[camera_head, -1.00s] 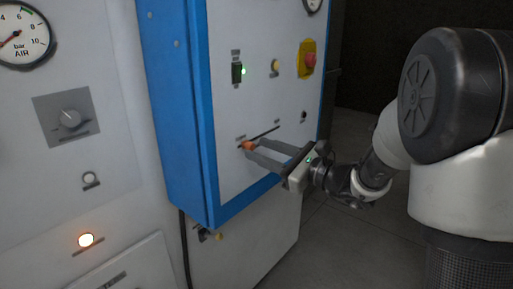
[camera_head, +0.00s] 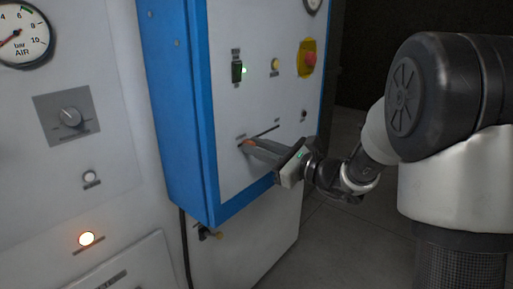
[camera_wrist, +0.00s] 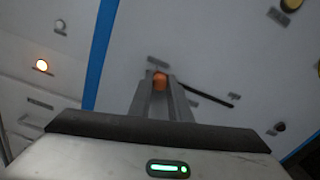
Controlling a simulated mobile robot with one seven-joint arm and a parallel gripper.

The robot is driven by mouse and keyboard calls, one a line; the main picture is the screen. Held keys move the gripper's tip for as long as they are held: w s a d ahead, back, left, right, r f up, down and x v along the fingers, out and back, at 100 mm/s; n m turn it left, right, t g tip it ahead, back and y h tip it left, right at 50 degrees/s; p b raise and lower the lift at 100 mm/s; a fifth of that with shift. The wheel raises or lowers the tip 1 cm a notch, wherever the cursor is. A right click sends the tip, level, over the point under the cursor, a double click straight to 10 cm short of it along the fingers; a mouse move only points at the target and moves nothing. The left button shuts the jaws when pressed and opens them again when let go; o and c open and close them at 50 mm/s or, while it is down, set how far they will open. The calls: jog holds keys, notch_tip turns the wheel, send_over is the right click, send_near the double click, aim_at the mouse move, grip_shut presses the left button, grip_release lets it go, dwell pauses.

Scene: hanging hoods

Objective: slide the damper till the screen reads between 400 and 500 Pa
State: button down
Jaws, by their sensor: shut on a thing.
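The damper is an orange knob (camera_head: 248,143) at the left, lower end of a dark slanted slot (camera_head: 268,130) on the white front of the blue-edged cabinet. My gripper (camera_head: 247,147) is shut on the orange knob. The wrist view shows the knob (camera_wrist: 160,80) between my two grey fingertips, with the slot (camera_wrist: 210,97) running off to the right. A pressure screen that can be read does not show in either view.
Above the slot are a green-lit switch (camera_head: 238,71), a yellow button (camera_head: 275,65) and a red emergency stop (camera_head: 309,59). A white panel with an AIR gauge (camera_head: 22,37), a rotary knob (camera_head: 70,117) and a glowing lamp (camera_head: 87,239) stands at the left. Open floor (camera_head: 345,225) shows at the right.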

jog(key=w+d, duration=0.1)
jog(key=w, duration=0.1)
jog(key=w+d, duration=0.4)
jog(key=w, duration=0.1)
jog(key=shift+d, duration=0.2)
jog(key=c, duration=1.6)
grip_release()
jog(key=shift+s, duration=0.1)
jog(key=b+v, duration=0.1)
jog(key=v, duration=1.6)
jog(key=shift+s+d, duration=0.15)
